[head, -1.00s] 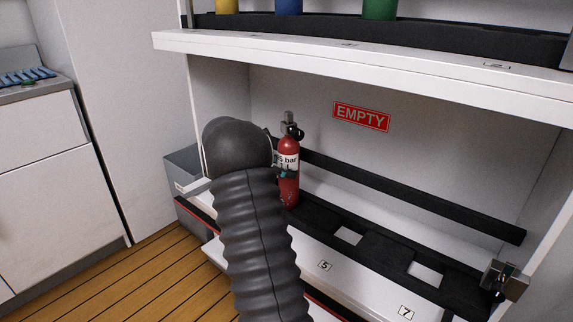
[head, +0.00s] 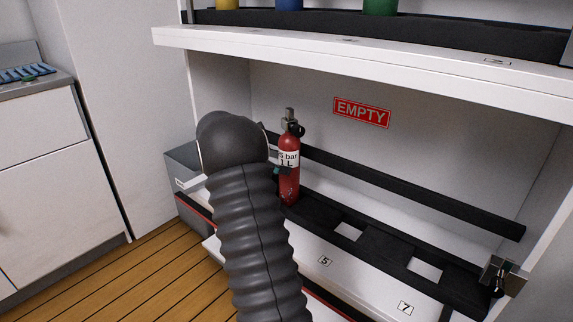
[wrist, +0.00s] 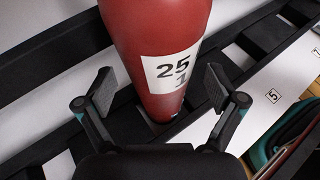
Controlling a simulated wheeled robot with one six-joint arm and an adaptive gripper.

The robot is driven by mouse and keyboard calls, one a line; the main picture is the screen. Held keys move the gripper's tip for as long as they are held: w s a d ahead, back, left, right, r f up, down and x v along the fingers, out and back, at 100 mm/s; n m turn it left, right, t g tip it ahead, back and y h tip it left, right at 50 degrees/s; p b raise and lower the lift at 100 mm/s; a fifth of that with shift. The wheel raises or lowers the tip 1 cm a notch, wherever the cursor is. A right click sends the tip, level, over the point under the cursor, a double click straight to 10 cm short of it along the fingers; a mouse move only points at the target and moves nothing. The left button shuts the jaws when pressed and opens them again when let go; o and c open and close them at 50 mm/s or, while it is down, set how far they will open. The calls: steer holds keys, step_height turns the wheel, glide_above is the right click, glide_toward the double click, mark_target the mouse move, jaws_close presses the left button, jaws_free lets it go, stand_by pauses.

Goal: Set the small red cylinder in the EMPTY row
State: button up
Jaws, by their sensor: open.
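The small red cylinder (head: 289,160) stands upright in the black slotted rack of the EMPTY row, at its left part. In the wrist view the red cylinder (wrist: 160,50) is between and just beyond my open gripper's fingers (wrist: 158,92), with a gap on each side. Its lower end sits at the black rack (wrist: 125,127). In the head view my gripper is mostly hidden behind my dark arm, at the cylinder's left side. The red EMPTY sign (head: 361,112) is on the back wall above the row.
The black rack (head: 385,250) has open square slots to the right of the cylinder. A black rail (head: 420,197) runs along the back wall. A white shelf (head: 370,60) with yellow, blue and green cylinders is above. A metal latch (head: 502,275) is at the right. A grey box (head: 184,165) is at the left.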

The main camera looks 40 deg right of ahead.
steer(key=v, duration=1)
steer(key=s+a+r+m+t+y, duration=0.25)
steer(key=s+a+r, duration=0.2)
steer(key=a, duration=0.35)
steer(key=s+a+f+m+t+y, duration=0.1)
steer(key=s+a+m+t+y, duration=0.3)
steer(key=s+a, duration=0.8)
steer(key=s+a+f+m+t+y, duration=0.2)
steer(key=s+a+m+t+y, duration=0.3)
steer(key=s+a, duration=0.7)
steer(key=a, duration=0.3)
steer(key=shift+m+p, duration=0.35)
steer(key=shift+s+d+t, duration=0.1)
steer(key=shift+s+t, duration=0.05)
steer(key=shift+t, duration=0.1)
